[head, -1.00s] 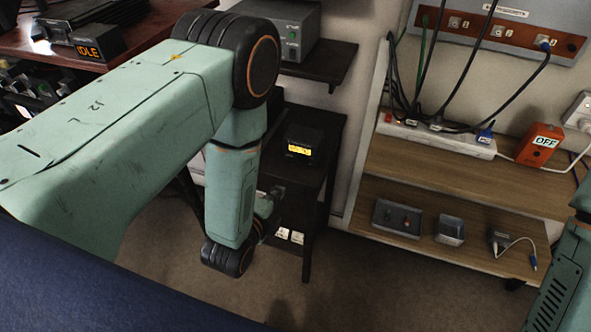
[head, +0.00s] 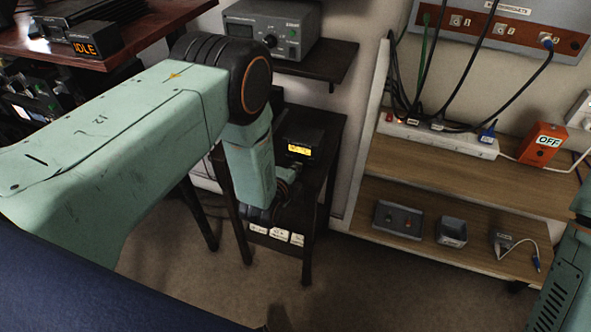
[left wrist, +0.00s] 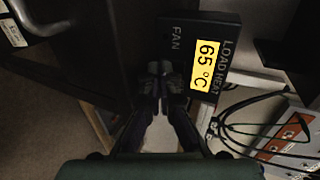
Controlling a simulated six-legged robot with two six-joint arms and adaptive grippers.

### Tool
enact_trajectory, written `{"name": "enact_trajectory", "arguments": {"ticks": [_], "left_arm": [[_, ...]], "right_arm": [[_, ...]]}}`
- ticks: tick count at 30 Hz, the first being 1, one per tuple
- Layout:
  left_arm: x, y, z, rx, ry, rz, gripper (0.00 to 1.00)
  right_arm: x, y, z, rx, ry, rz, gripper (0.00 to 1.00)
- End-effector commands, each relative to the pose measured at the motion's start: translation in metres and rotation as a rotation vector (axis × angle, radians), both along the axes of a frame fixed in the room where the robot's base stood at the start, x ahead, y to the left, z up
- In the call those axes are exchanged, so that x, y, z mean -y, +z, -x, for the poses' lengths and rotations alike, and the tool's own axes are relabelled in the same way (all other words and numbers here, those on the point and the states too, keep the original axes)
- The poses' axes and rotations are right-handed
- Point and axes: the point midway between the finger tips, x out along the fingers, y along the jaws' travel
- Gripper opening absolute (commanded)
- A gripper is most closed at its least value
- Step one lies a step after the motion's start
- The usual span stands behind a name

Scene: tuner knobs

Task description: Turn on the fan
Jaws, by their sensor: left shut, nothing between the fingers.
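A dark box (head: 301,136) with a lit yellow display stands on the black stand below the grey unit. In the left wrist view the box (left wrist: 217,40) is marked FAN and LOAD HEAT, and its display (left wrist: 206,66) reads 65 °C. My left gripper (left wrist: 160,69) is shut and empty, its fingertips close to the box beside the FAN lettering. I cannot tell whether they touch it. Any fan control there is hidden by the fingers. In the head view the left gripper (head: 288,181) is small and partly hidden, just below the box. My right gripper is out of view.
A black stand (head: 327,165) holds the box. A grey unit (head: 270,30) sits on the shelf above. A wooden shelf (head: 400,165) at right carries a power strip (head: 455,140), an orange OFF box (head: 541,145) and small devices. An IDLE display (head: 93,38) is at upper left.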

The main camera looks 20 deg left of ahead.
Motion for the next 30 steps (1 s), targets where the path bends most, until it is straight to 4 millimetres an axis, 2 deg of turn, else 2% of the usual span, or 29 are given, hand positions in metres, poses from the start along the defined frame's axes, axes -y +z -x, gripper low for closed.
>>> {"name": "enact_trajectory", "arguments": {"ticks": [11, 18, 30], "left_arm": [[0.000, 0.000, -0.001, -0.001, 0.000, 0.000, 0.00], [0.000, -0.006, -0.008, -0.002, 0.000, 0.000, 0.00], [0.000, 0.002, -0.007, -0.001, 0.000, 0.000, 0.00]], "right_arm": [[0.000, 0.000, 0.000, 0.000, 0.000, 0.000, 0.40], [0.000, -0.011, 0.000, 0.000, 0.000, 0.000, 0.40], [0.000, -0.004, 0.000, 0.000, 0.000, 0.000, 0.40]]}}
